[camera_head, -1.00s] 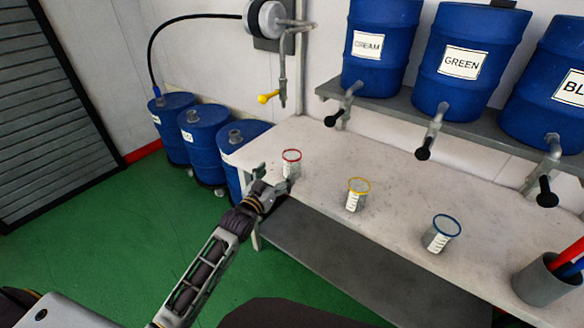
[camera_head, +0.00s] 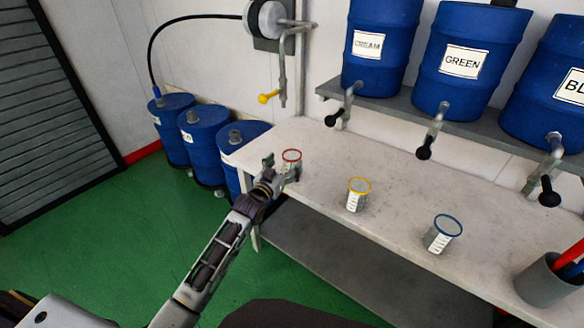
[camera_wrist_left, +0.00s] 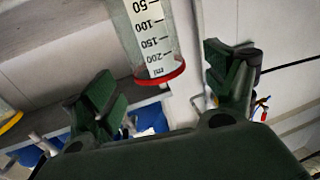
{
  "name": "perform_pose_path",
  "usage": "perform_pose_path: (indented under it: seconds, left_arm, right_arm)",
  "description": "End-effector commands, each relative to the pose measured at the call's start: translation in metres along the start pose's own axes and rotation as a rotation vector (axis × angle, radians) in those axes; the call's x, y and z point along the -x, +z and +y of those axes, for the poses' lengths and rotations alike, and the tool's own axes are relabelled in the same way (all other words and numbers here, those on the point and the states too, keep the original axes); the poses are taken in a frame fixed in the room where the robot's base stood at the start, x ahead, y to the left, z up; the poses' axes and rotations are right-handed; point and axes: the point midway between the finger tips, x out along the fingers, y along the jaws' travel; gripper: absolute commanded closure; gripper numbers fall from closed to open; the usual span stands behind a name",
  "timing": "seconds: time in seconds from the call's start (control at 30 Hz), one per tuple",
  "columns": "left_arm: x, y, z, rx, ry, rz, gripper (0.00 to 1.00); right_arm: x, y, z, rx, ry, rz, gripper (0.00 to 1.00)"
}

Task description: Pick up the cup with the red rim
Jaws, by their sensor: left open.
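The cup with the red rim (camera_head: 292,157) stands on the white table near its left end. In the left wrist view the clear cup (camera_wrist_left: 151,38) shows a printed scale, and its red rim (camera_wrist_left: 160,75) lies between the two fingers. My left gripper (camera_head: 281,170) is at the cup, one finger to its left and the other in front of it or at its right. In the left wrist view my left gripper (camera_wrist_left: 168,85) is open, with gaps between its fingers and the cup. My right gripper is not in view.
A yellow-rimmed cup (camera_head: 357,195) and a blue-rimmed cup (camera_head: 441,234) stand farther right on the table (camera_head: 400,205). A grey holder (camera_head: 543,281) with coloured sticks is at the right. Blue barrels (camera_head: 461,60) with taps sit on a shelf above.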

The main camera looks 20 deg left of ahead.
Motion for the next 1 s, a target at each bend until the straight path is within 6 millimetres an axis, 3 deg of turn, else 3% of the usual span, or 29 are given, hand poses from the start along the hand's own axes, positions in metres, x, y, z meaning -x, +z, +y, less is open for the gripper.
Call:
perform_pose_path:
  seconds: [0.37, 1.0]
  left_arm:
    - [-0.003, 0.000, 0.000, 0.000, 0.000, 0.001, 0.14]
    - [-0.048, -0.001, 0.003, 0.000, 0.000, 0.001, 0.14]
  right_arm:
    - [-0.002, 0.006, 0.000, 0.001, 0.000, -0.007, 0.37]
    - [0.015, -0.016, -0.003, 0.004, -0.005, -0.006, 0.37]
